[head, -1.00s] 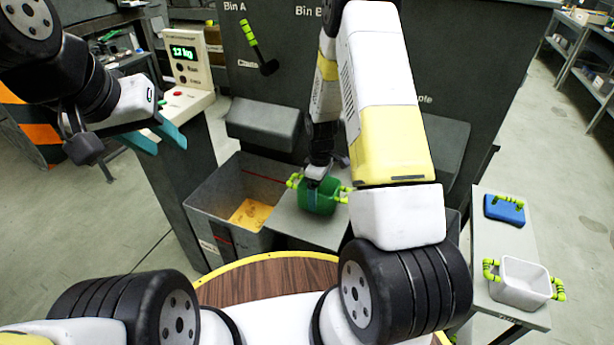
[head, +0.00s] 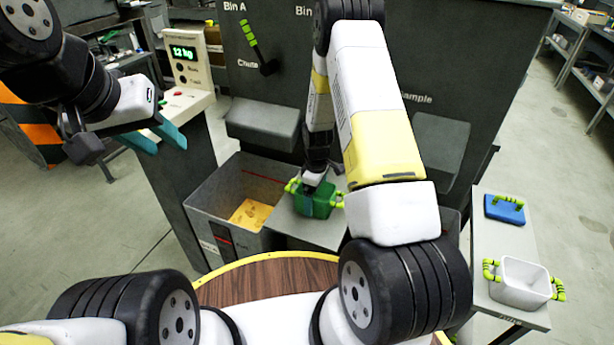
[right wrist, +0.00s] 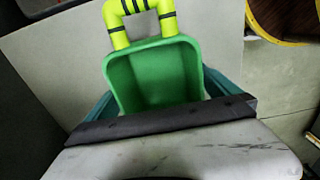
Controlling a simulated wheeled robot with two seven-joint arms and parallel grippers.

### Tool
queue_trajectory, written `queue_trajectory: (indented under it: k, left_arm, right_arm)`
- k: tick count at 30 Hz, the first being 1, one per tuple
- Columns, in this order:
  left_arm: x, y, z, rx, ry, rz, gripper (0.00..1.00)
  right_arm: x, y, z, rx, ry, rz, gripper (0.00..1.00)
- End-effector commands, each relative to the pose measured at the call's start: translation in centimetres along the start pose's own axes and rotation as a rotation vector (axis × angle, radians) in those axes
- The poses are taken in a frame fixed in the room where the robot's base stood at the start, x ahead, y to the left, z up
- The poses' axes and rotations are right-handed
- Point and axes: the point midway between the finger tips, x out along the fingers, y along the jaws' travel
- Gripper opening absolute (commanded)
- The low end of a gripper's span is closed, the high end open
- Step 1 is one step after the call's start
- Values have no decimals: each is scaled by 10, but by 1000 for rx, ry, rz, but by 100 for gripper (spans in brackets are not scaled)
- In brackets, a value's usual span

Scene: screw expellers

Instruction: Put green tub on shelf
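The green tub (head: 322,203) with lime handles is over the pale grey shelf (head: 303,232) at the front of the dark machine. I cannot tell whether its base touches the shelf. My right gripper (head: 312,194) is at the tub, with one teal finger showing against its near side. In the right wrist view the empty green tub (right wrist: 155,75) sits between the two teal fingers, which press close to its opposite walls. The arm hides part of the shelf's far side. My left gripper (head: 162,143) is open and empty at the upper left, beside the scale display.
A grey bin (head: 205,215) with yellow material stands left of the shelf. A side table (head: 487,250) at the right bears a white tub (head: 522,284) and a blue lidlike piece (head: 505,209). A round wooden table (head: 262,284) is in front.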

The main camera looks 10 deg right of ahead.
Motion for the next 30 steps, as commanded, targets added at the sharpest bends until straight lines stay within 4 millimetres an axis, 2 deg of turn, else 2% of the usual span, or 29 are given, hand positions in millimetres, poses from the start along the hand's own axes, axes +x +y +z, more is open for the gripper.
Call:
queue_trajectory:
  k: [8, 11, 21, 30]
  left_arm:
    - [0, 0, 0, 0, 0, 0, 36]
    - [0, 0, 0, 0, 0, 0, 36]
    - [0, 0, 0, 0, 0, 0, 36]
    - [0, 0, 0, 0, 0, 0, 36]
  right_arm:
    - [-6, 0, 0, 0, 1, 1, 100]
    - [-19, 1, -1, 0, 2, 2, 100]
    - [-90, 1, 0, 0, 2, 3, 100]
    - [-126, 0, 0, 7, 5, 4, 100]
